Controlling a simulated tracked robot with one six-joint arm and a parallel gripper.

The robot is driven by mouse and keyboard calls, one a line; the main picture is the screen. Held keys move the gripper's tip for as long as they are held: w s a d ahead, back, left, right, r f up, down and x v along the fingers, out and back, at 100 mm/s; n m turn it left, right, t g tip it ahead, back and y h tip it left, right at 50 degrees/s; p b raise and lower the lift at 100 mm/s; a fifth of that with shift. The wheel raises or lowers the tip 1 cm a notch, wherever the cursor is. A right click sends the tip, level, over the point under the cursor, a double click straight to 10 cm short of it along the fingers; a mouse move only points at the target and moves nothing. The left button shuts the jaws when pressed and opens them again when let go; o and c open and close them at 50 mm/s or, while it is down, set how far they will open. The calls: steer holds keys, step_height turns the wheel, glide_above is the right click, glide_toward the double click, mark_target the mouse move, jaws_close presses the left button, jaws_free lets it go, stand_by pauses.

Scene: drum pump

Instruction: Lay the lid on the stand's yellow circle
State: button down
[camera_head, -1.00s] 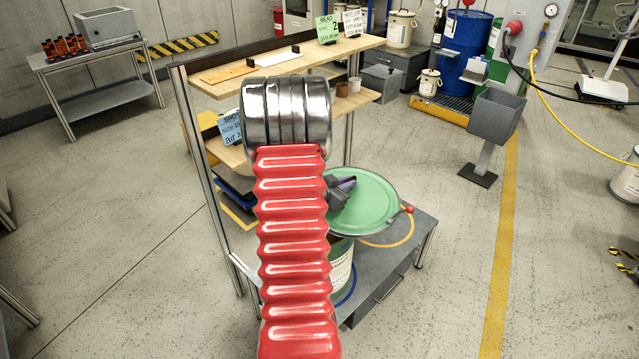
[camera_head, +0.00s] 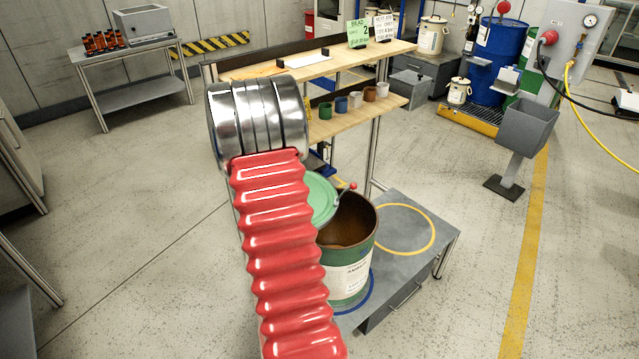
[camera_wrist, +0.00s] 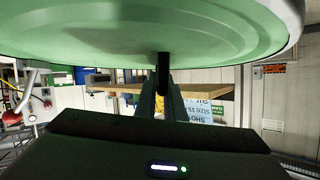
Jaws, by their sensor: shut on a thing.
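My gripper (camera_wrist: 162,80) is shut on the green lid (camera_wrist: 140,40), which fills the top of the wrist view. In the head view only the right part of the lid (camera_head: 322,198) shows, at the left of the drum's rim; my red arm hides the rest and my gripper. The lid is held up, and its exact height is unclear. The open green drum (camera_head: 347,283) stands on the grey stand (camera_head: 400,262) on a blue circle (camera_head: 366,298). The yellow circle (camera_head: 435,236) lies bare on the stand, to the right of and behind the drum.
A wooden shelf unit (camera_head: 340,122) with several small cups stands behind the stand. A grey bin on a post (camera_head: 527,125) is to the right. The floor around the stand is largely clear. A red-tipped part (camera_head: 352,187) shows at the lid's edge.

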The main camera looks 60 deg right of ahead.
steer(key=w+a+n+t+y, duration=0.35)
steer(key=w+a, duration=0.55)
steer(key=a, duration=0.3)
steer(key=w+a+n+t+y, duration=0.2)
steer(key=w+a+n+t, duration=0.15)
steer(key=w+a, duration=0.7)
steer(key=w+a+n+y, duration=0.2)
steer(key=a+n+y, duration=0.1)
steer(key=a, duration=1.2)
steer(key=w+a+n+t+y, duration=0.1)
steer(key=w+a+n+y, duration=0.1)
steer(key=a, duration=1.4)
steer(key=shift+w+n+y, duration=0.15)
steer(key=shift+n+y, duration=0.55)
steer(key=shift+y, duration=0.45)
